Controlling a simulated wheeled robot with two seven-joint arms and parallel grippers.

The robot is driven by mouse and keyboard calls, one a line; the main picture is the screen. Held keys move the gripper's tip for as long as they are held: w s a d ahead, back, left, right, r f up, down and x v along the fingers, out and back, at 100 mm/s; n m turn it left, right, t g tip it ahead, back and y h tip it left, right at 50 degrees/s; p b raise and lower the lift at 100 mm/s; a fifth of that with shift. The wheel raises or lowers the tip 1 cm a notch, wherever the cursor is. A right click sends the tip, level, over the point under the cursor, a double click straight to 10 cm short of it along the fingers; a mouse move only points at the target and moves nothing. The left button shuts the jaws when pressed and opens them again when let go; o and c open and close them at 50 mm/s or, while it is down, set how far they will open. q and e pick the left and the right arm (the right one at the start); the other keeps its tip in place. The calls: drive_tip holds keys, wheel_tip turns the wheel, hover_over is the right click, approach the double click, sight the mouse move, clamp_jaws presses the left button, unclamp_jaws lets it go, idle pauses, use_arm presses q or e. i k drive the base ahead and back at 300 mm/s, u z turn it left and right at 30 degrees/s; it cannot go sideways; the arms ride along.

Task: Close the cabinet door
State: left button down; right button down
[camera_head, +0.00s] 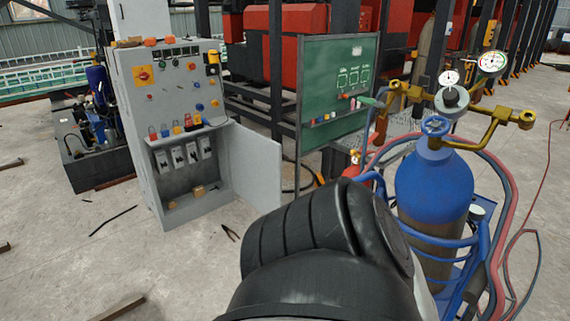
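A grey electrical cabinet (140,130) stands at the left of the head view. Its lower compartment is open and shows several switches (191,155) inside. The cabinet door (256,165) is hinged on the right side of that opening and is swung wide open to the right. A black rounded link of my own arm fills the bottom middle of the view, in front of the door and the floor. Neither gripper is in view, and nothing of mine is seen touching the door.
A blue gas cylinder (433,190) with brass gauges and hoses stands on a cart at the right. A green board (338,90) stands behind the door. Pliers (230,233) and loose bars (122,307) lie on the floor. The floor before the cabinet is mostly clear.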

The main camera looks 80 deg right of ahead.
sight(255, 162)
drive_tip(key=z, duration=1.8)
drive_tip(key=i, duration=3.1)
drive_tip(key=z, duration=2.6)
drive_tip(key=i, duration=0.7)
drive_tip(key=u, duration=2.35)
